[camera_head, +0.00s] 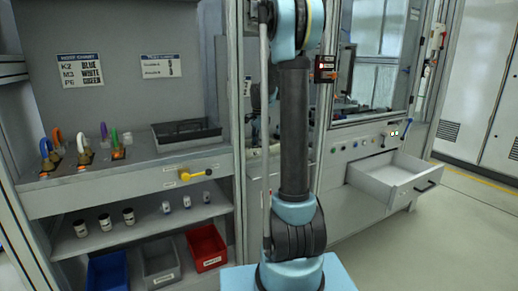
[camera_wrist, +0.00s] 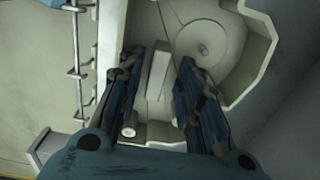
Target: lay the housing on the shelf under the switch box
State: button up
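In the wrist view my gripper (camera_wrist: 160,62) is open, its two dark fingers apart. Around and beyond the fingertips is a pale, hollow casting (camera_wrist: 262,40) with a raised rim and a round boss, which looks like the housing. A light rib stands between the fingers, with gaps visible on both sides. I cannot tell whether the fingertips touch the casting. In the head view my arm hides the gripper and the casting. A small dark box with a red mark (camera_head: 325,68) sits on a post right of my arm; I cannot tell whether it is the switch box.
A left bench holds a dark tray (camera_head: 186,133), coloured hooks and a yellow handle (camera_head: 195,173). A lower shelf (camera_head: 150,226) carries several small jars, above blue, grey and red bins (camera_head: 207,247). An open drawer (camera_head: 393,178) juts out at right. Floor is clear at far right.

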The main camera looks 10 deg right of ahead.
notch_tip(320, 180, up, 12)
jog(key=shift+f, duration=0.15)
dwell(0.3)
jog(key=s+f+n+t, duration=0.1)
jog(key=s+f+n, duration=0.3)
jog(key=s, duration=0.6)
jog(key=s+a+f+n, duration=0.1)
jog(key=s+f+n, duration=0.2)
jog(key=s, duration=0.8)
jog(key=s+f+n+t, duration=0.1)
jog(key=s+f+n, duration=0.3)
jog(key=s, duration=0.6)
jog(key=s+f+n, duration=0.3)
jog(key=s+f, duration=0.5)
jog(key=shift+s+a+f+n, duration=0.15)
jog(key=shift+a+f+n, duration=0.15)
jog(key=shift+f, duration=0.05)
